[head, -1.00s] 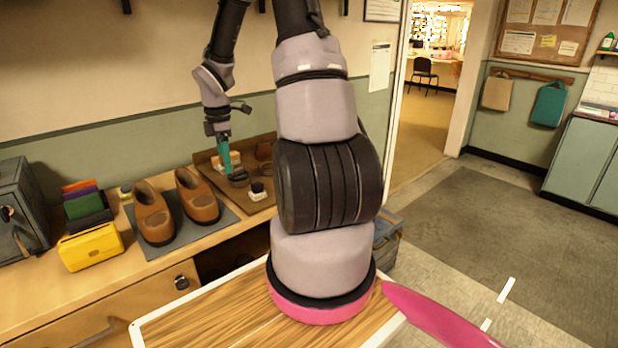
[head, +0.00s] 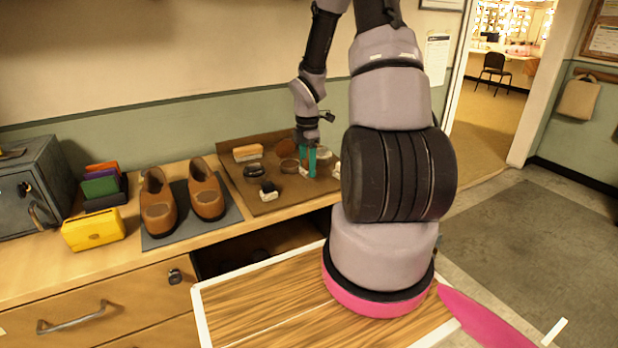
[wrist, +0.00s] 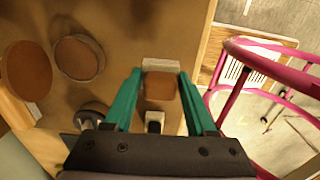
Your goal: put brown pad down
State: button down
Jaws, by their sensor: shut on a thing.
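My gripper (head: 308,174) has teal fingers and points down at the right part of the brown mat (head: 232,170) on the counter. In the wrist view my gripper (wrist: 160,78) is shut on the brown pad (wrist: 160,88), a small brown block with a pale part along its far edge. The fingers stand on both sides of it. In the head view the pad is mostly hidden by the fingers. I cannot tell whether it touches the mat.
Left of my gripper are a round tin (head: 289,165), a dark tin (head: 254,172), a brush (head: 247,152) and a black-topped white applicator (head: 268,189). Brown shoes (head: 206,188) stand on a grey mat further left, beside a yellow box (head: 93,229). An open drawer (head: 255,247) lies below.

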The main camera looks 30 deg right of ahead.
aim_at(307, 176)
jog(key=shift+f, duration=2)
jog(key=shift+a+f, duration=0.1)
jog(key=shift+c, duration=1.1)
grip_release()
